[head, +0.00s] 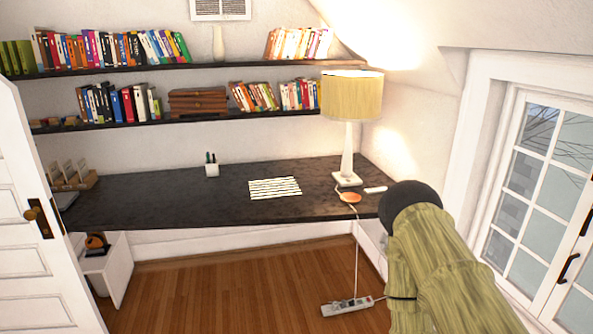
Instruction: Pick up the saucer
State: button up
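A small orange round flat thing, which looks like the saucer (349,197), lies on the dark desk (215,208) near its front edge, just in front of the lamp base. It is small in view, so its shape is hard to make out. A thin white cord runs down past it. My gripper's fingers do not show in the head view. A bulky green and black shape at the lower right, apparently my arm, stands to the right of the saucer and covers the desk's right front corner.
A lamp (347,150) stands behind the saucer, with a small white object (376,190) to its right. A striped paper (274,188) and a pen cup (211,168) are further left. A power strip (347,306) lies on the floor. An open door (35,215) stands left; mid-floor is clear.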

aim_at(351, 198)
jog(key=i, duration=2.25)
jog(key=z, duration=2.8)
jog(key=i, duration=1.05)
jog(key=u, duration=3.05)
